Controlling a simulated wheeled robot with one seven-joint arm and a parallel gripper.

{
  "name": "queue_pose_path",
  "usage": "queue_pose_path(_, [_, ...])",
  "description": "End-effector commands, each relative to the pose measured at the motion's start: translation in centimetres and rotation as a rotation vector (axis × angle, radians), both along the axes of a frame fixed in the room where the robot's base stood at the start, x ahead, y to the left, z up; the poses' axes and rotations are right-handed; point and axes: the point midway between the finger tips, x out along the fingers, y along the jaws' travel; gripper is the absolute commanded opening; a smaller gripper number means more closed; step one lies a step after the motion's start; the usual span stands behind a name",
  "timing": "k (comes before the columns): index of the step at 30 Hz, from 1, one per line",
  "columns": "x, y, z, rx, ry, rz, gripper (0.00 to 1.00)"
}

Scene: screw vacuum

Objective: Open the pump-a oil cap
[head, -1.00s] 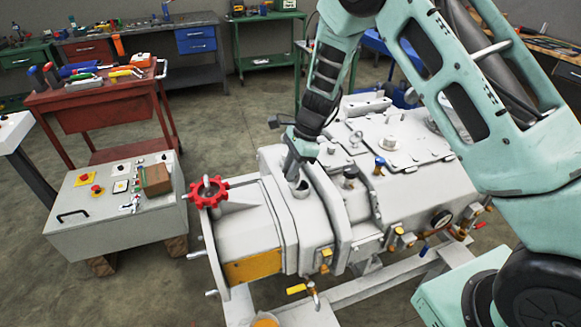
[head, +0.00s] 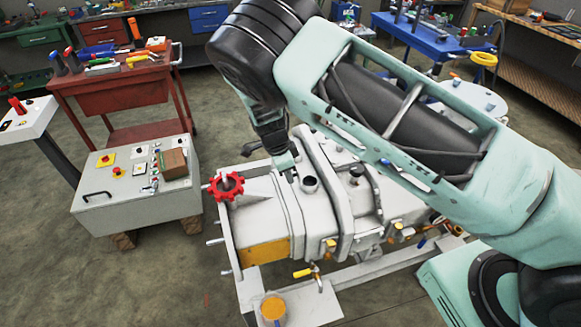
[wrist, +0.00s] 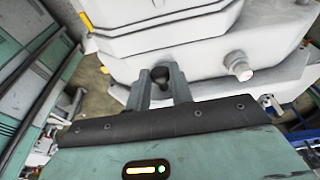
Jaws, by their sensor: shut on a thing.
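The pump (head: 265,215) is a large pale grey machine in the middle of the head view. A short round oil port (head: 310,185) on its top shows a dark top and no cap on it. My gripper (head: 289,172) is just left of the port in the head view, apart from it. In the wrist view my gripper (wrist: 161,88) is shut on a small dark piece, which looks like the oil cap (wrist: 160,74). The pale pump body (wrist: 160,40) lies beyond the fingers. The cap is too small to make out in the head view.
A red handwheel (head: 226,186) is on the pump's left end. A grey control box (head: 135,190) stands left of it, with a red tool cart (head: 110,92) behind. Yellow-handled valves (head: 303,273) stick out at the front. Open floor lies front left.

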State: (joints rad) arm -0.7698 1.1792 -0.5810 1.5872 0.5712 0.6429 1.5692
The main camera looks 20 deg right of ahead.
Motion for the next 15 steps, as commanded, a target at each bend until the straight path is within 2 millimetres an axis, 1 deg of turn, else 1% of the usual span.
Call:
queue_pose_path(6, [0.07, 0.27, -0.15, -0.045, -0.002, 0.000, 0.00])
queue_pose_path(15, [0.08, 0.26, -0.17, -0.051, -0.001, -0.001, 0.00])
